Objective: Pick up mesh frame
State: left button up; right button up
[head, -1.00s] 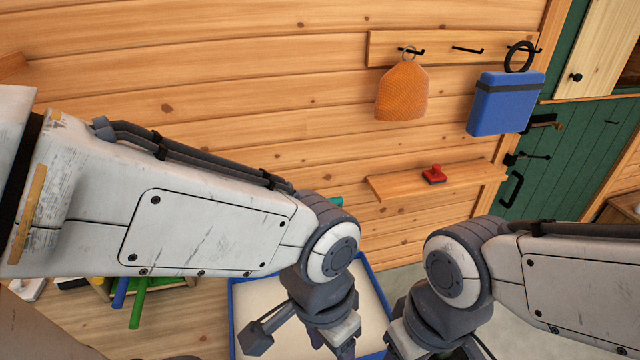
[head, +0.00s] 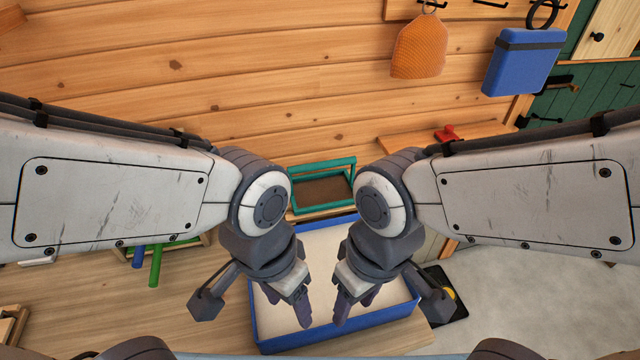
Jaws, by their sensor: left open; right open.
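A teal frame with a dark brown inner panel (head: 322,190), which looks like the mesh frame, sits at the far side of the blue-rimmed tray in the head view. It shows between my two arms, and I cannot tell exactly what it rests on. My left gripper (head: 288,303) is open, pointing down over the tray's pale contents. My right gripper (head: 356,304) is open beside it, also over the tray. Both are empty, nearer to me than the frame and apart from it.
The blue tray (head: 334,340) stands on the wooden bench (head: 200,308). Green and blue handles (head: 156,266) stick out of a rack at left. A red object (head: 447,133) sits on a wall shelf. An orange pouch (head: 419,46) and blue bag (head: 521,66) hang above.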

aim_at(318, 191)
jog(key=u, duration=3.7)
jog(key=k, duration=2.65)
jog(key=z, duration=1.2)
jog(key=i, duration=0.5)
